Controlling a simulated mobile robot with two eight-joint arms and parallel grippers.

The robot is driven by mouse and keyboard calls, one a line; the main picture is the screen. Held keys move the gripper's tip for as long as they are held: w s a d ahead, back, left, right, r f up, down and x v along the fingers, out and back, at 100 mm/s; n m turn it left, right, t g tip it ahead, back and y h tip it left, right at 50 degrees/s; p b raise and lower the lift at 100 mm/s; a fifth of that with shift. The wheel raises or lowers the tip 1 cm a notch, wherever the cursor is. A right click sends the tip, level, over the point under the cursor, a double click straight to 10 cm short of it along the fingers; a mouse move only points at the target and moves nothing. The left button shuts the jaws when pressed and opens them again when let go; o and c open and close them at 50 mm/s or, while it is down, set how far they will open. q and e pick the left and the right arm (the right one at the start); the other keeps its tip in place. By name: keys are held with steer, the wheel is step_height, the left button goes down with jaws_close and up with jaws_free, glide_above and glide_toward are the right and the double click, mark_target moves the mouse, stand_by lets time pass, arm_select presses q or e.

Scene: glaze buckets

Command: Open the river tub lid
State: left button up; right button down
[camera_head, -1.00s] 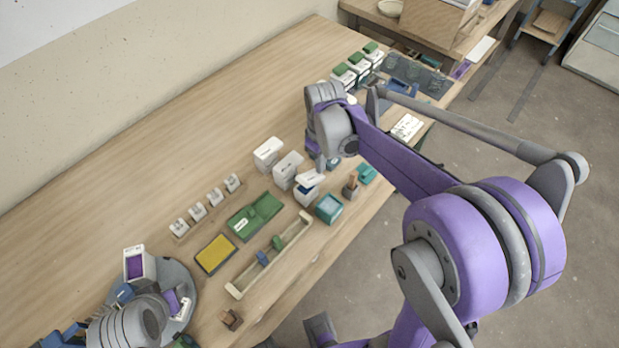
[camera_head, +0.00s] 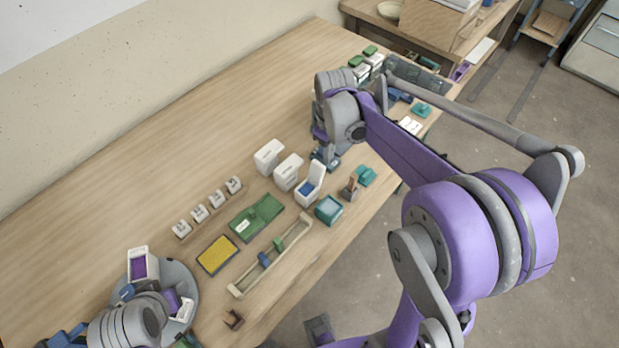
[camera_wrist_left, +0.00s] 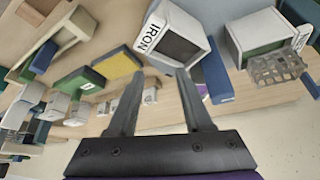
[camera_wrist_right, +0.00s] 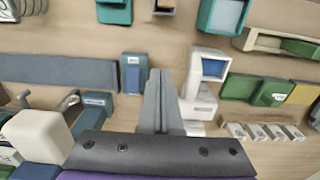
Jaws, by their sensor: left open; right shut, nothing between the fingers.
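A small white tub with a blue inside (camera_head: 307,190) stands in the row of white tubs on the bench. Its white lid (camera_head: 317,172) is swung up and stands nearly upright. I cannot read its label. In the right wrist view the white tub with blue (camera_wrist_right: 212,68) is just right of my right gripper (camera_wrist_right: 160,72), whose fingers are shut with nothing between them. In the head view that gripper is behind the tub, largely hidden by its own arm. My left gripper (camera_wrist_left: 158,74) is open, its fingers pointing towards a white tub labelled IRON (camera_wrist_left: 172,40).
Two closed white tubs (camera_head: 268,156) stand left of the open one. A grey turntable (camera_head: 188,278) is at lower left.

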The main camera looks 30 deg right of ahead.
arm_select(q)
steer(key=r, duration=0.1)
steer(key=w+r+p, duration=0.1)
steer(key=r+p, duration=0.1)
steer(key=shift+w+r, duration=0.25)
steer(key=shift+r, duration=0.15)
arm_select(e)
step_height(320, 180, up, 5)
steer(key=shift+w+r, duration=0.1)
arm_select(q)
steer(key=shift+s, duration=0.1)
arm_select(e)
steer(key=s+a+m+t, duration=0.2)
steer(key=s+a, duration=0.2)
steer(key=s, duration=0.3)
steer(key=s+a+f+m+t, duration=0.1)
steer(key=s+a+m+t, duration=0.1)
steer(key=s+a, duration=0.3)
steer(key=s+t, duration=0.1)
steer(key=s, duration=0.2)
steer(key=shift+s+a+f+m+t, duration=0.15)
steer(key=shift+s+a+m+t, duration=0.15)
